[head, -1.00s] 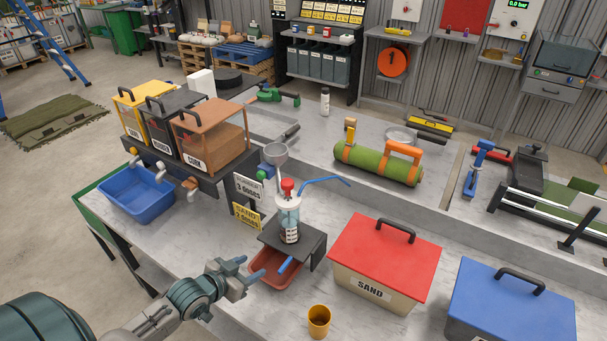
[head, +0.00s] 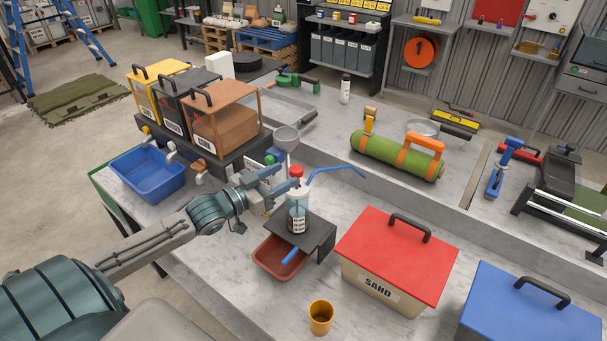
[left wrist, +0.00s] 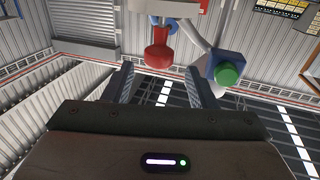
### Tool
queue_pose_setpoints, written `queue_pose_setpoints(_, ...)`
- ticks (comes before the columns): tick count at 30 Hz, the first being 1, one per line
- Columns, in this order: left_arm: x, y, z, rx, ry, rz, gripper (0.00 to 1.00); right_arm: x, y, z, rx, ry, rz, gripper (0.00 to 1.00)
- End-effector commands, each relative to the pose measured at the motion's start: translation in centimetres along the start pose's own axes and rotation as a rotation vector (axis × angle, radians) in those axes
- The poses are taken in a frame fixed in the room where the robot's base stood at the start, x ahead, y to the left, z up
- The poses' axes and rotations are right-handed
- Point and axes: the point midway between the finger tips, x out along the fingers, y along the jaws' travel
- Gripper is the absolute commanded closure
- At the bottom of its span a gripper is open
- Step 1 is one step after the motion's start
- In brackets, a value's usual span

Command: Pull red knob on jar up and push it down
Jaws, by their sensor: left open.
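The clear jar (head: 298,215) stands upright on a dark stand (head: 318,238) on the bench. Its red knob (head: 297,171) sits on top, close to the jar's lid. In the left wrist view the red knob (left wrist: 158,57) shows ahead of the fingers, between their lines and nearer the left one. My left gripper (head: 277,180) is open and empty, just left of the knob at about its height; I see no contact. Its two fingers also show in the left wrist view (left wrist: 161,88). My right gripper is not in view.
A green knob (left wrist: 227,74) on a blue block is close to the right finger. A funnel (head: 287,138) and a blue tube (head: 336,170) are near the jar. A red tray (head: 278,262) sits below; a red-lidded sand box (head: 398,255) stands right.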

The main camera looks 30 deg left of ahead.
Motion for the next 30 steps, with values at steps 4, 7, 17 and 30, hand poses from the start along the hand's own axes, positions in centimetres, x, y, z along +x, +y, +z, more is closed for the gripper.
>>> queue_pose_setpoints(4,1.1,0.0,0.6,0.001,0.003,0.001,0.48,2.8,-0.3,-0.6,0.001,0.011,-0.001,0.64)
queue_pose_setpoints(7,1.8,0.1,0.7,0.001,0.001,0.005,0.48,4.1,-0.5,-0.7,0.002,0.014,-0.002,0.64)
queue_pose_setpoints(17,5.4,0.1,0.0,-0.003,0.002,0.001,0.48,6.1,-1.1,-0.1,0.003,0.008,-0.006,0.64)
queue_pose_setpoints(30,7.2,0.1,0.1,0.001,-0.003,0.004,0.48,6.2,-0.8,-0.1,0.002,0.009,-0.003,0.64)
